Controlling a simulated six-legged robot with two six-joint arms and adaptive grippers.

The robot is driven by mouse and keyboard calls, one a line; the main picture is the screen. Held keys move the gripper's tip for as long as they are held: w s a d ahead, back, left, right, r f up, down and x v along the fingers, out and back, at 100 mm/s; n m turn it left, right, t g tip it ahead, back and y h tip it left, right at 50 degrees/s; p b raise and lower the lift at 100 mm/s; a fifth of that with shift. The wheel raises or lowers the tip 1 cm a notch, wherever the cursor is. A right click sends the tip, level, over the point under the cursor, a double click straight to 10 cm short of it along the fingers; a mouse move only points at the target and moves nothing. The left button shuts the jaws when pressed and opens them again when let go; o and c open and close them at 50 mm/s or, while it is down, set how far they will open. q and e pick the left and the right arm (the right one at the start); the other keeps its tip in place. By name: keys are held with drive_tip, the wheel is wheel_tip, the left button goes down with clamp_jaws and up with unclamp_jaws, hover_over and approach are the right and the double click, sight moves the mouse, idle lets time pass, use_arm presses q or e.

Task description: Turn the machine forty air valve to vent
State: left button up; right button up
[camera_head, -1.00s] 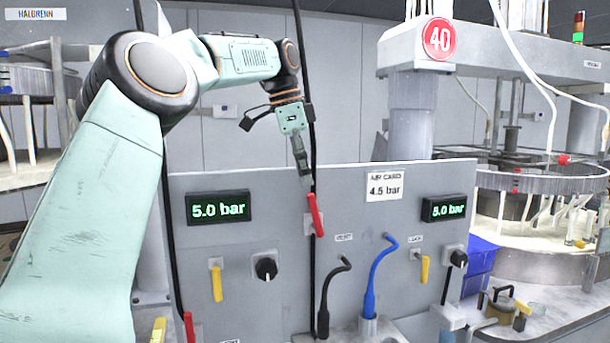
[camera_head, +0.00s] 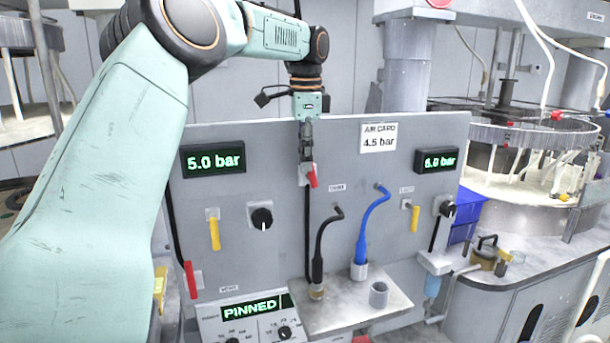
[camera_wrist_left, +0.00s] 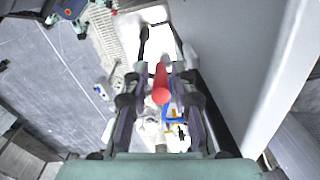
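A red lever (camera_head: 313,177) sits on a pale plate at the top middle of the grey panel (camera_head: 350,215), with a black hose running below it. My left gripper (camera_head: 306,150) points down at the lever from above and covers its upper part. In the left wrist view the red lever (camera_wrist_left: 161,85) stands between the two fingers (camera_wrist_left: 160,72), with gaps visible on both sides, so the gripper looks open around it. Contact cannot be told. No legible vent marking shows at the lever. My right gripper is not in view.
Yellow handles (camera_head: 215,233) (camera_head: 415,220), black knobs (camera_head: 262,218) and pressure displays (camera_head: 213,159) (camera_head: 437,160) are on the panel. Black and blue hooked hoses (camera_head: 362,240) rise in front. Another red lever (camera_head: 190,280) is low left. A display reads PINNED (camera_head: 250,308).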

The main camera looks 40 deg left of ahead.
sight(309, 174)
use_arm(q)
drive_tip(key=f, duration=0.2)
drive_tip(key=w+f, duration=0.1)
drive_tip(key=f, duration=0.1)
drive_tip(key=shift+d+f, duration=0.1)
drive_tip(key=shift+d, duration=0.1)
drive_tip(key=shift+a+f, duration=0.1)
drive_tip(key=shift+s+a, duration=0.15)
drive_tip(key=shift+s, duration=0.25)
drive_tip(key=shift+w, duration=0.3)
drive_tip(key=c, duration=0.4)
clamp_jaws()
